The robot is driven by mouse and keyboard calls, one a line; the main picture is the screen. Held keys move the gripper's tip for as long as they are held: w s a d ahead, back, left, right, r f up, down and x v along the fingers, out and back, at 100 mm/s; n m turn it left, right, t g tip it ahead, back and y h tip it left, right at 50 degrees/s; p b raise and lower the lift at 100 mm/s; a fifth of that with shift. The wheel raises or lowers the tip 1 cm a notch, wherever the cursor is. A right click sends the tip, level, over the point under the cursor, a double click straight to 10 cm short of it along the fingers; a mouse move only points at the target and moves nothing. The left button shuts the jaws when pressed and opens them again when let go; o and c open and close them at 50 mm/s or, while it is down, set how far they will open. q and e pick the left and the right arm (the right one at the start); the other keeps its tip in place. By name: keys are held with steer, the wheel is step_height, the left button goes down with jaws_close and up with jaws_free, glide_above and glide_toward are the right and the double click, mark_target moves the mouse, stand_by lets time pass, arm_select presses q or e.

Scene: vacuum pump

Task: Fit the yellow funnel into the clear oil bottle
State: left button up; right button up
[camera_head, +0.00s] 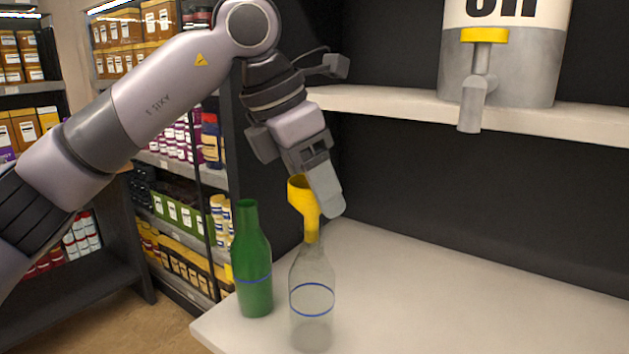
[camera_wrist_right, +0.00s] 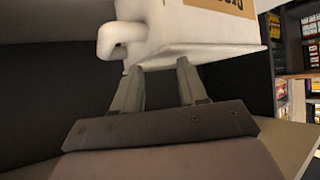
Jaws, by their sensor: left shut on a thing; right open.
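The yellow funnel (camera_head: 303,196) is upright in my left gripper (camera_head: 318,183), which is shut on its wide upper part. The clear oil bottle (camera_head: 312,288), with a blue ring around it, stands on the white counter directly below. The funnel's narrow spout overlaps the bottle's neck in the head view; I cannot tell whether it is inside the neck or just in front of it. My right gripper (camera_wrist_right: 158,80) shows only in the right wrist view. Its two fingers are apart with nothing between them.
A green bottle (camera_head: 252,268) stands close left of the clear one, near the edge of the counter (camera_head: 420,300). The counter to the right is clear. An oil drum (camera_head: 540,70) with a yellow-topped tap is on the shelf (camera_head: 390,104). A white container (camera_wrist_right: 190,35) is beyond my right fingers.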

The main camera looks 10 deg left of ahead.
arm_select(q)
steer(key=shift+f+b, duration=0.75)
steer(key=shift+f, duration=0.35)
arm_select(e)
steer(key=shift+w+f, duration=0.25)
stand_by(0.4)
arm_select(q)
steer(key=o, duration=1.1)
steer(key=shift+r, duration=0.1)
steer(key=shift+a+r+p, duration=0.1)
steer(key=shift+r+p, duration=0.3)
steer(key=p+v, duration=0.4)
steer(key=v, duration=0.2)
steer(key=shift+s+r, duration=0.15)
steer(key=shift+s+a+r+p, duration=0.15)
steer(key=shift+a+r+p, duration=0.1)
steer(key=shift+r+p, duration=0.15)
steer(key=shift+f, duration=0.1)
arm_select(e)
steer(key=r, duration=0.1)
steer(key=s+r, duration=0.1)
steer(key=r, duration=0.1)
steer(key=shift+s+a+r, duration=0.25)
steer(key=shift+s+a, duration=0.1)
